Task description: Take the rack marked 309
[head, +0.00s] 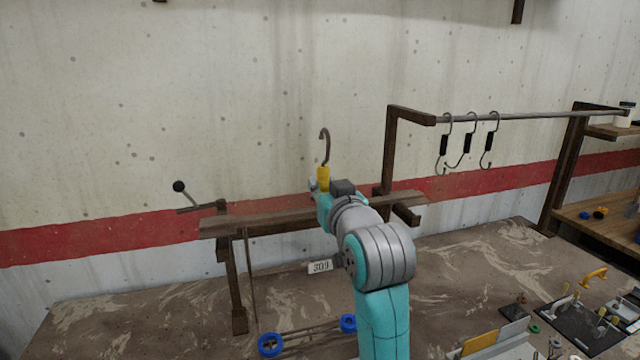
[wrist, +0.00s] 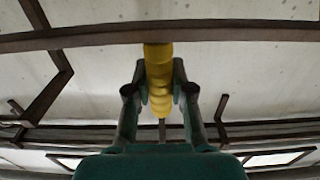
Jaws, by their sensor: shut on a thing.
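My gripper (head: 322,188) is shut on the yellow ribbed handle (wrist: 159,80) of a hook. The hook's grey metal curve (head: 325,147) points up, above the brown beam, in the head view. In the wrist view a finger stands on each side of the handle. A white tag (head: 319,267) that seems to read 309 shows below the beam, beside my arm. A low frame with blue round ends (head: 270,345) lies on the table below it. My arm hides part of this frame, and I cannot tell whether the tag belongs to it.
The brown beam (head: 270,222) crosses behind my gripper, with a black-knobbed lever (head: 180,187) at its left. Several black-handled hooks (head: 467,143) hang from a metal rail (head: 540,116) at the right. Tools and a dark tray (head: 575,325) crowd the table's right; its left is clear.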

